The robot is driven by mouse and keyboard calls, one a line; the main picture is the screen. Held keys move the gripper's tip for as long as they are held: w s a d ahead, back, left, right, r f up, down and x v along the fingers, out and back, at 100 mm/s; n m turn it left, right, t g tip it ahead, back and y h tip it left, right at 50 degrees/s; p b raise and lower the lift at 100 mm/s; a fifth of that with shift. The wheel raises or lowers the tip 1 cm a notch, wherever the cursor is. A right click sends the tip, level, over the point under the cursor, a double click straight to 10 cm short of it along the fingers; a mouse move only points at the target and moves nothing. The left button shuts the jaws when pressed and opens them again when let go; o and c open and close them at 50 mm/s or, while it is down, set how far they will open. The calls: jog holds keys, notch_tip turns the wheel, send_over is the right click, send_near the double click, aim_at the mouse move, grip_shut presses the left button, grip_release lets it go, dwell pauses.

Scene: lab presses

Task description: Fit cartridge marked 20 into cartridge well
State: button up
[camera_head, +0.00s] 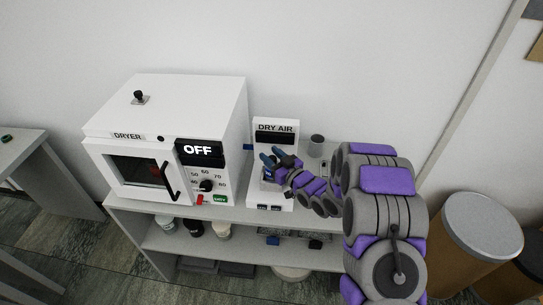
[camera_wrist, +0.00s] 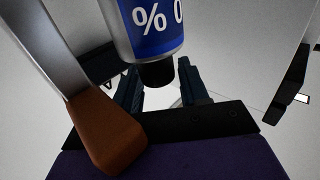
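The white dry air unit (camera_head: 276,130) stands on the bench; my gripper (camera_head: 270,157) is in front of it and hides most of its middle, so the cartridge well cannot be made out. In the wrist view, a grey cartridge (camera_wrist: 119,37) with a blue label and black end hangs in from the top. Its label shows "% 0"; the rest is cut off, so I cannot confirm the 20. My gripper's dark blue fingers (camera_wrist: 160,84) stand apart on either side of the black end. I see no clear contact with it.
A white dryer (camera_head: 170,140) reading OFF stands left of the unit. A small grey cylinder (camera_head: 316,146) stands on the bench (camera_head: 236,215) to the right. Several jars are on the shelf below. A silver bar with an orange-brown end (camera_wrist: 110,130) crosses the wrist view's left.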

jog(key=o, duration=0.4)
jog(key=shift+f, duration=0.1)
jog(key=shift+s, duration=0.1)
jog(key=p+v, duration=0.1)
jog(key=v, duration=1.6)
jog(key=shift+d, duration=0.2)
